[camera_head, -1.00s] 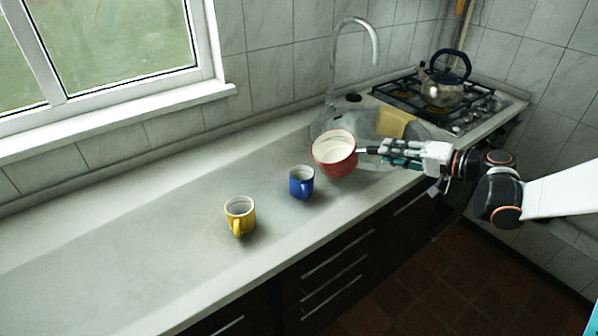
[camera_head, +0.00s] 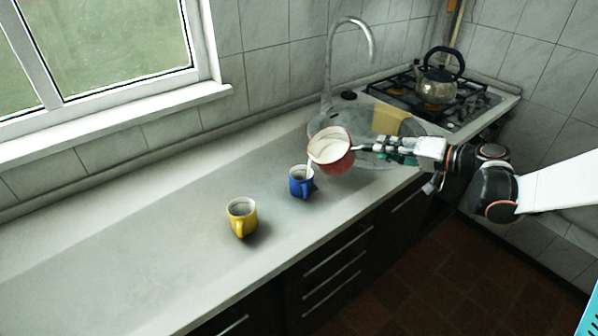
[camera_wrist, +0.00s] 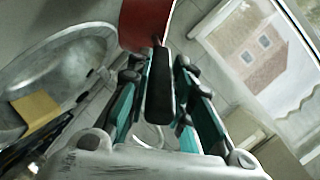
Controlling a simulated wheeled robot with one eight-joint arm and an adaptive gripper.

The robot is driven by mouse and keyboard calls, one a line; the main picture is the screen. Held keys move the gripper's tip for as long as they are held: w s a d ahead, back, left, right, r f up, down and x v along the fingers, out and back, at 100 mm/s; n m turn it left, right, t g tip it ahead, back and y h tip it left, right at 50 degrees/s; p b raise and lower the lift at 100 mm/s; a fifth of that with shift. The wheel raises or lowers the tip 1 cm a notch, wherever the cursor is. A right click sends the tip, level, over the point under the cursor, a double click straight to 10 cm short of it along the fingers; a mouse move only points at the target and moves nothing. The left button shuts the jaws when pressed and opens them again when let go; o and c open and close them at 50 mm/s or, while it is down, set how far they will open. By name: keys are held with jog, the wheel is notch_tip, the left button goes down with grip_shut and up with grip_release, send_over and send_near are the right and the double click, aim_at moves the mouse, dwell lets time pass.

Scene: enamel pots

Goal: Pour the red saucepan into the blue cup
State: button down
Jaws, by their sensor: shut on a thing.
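The red saucepan (camera_head: 340,164), white inside, hangs above the counter, tilted left with its rim over the blue cup (camera_head: 299,188). A thin white stream runs from its lip down to the right side of the cup's mouth. The cup stands upright on the counter; its inside is only partly visible. My gripper (camera_head: 376,148) is shut on the saucepan's handle, to the right of the pan. In the wrist view, the dark handle (camera_wrist: 159,92) lies between the fingers of my gripper (camera_wrist: 158,75), and part of the red pan wall (camera_wrist: 145,22) shows beyond.
A yellow cup (camera_head: 241,220) stands on the counter left of the blue one. Behind the saucepan are the sink, its tall tap (camera_head: 328,70) and a yellow sponge-like block (camera_head: 391,120). A kettle (camera_head: 436,88) sits on the stove. The counter's left is clear.

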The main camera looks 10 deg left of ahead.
jog(key=shift+a+r, duration=0.15)
jog(key=shift+r, duration=0.15)
jog(key=shift+p, duration=0.3)
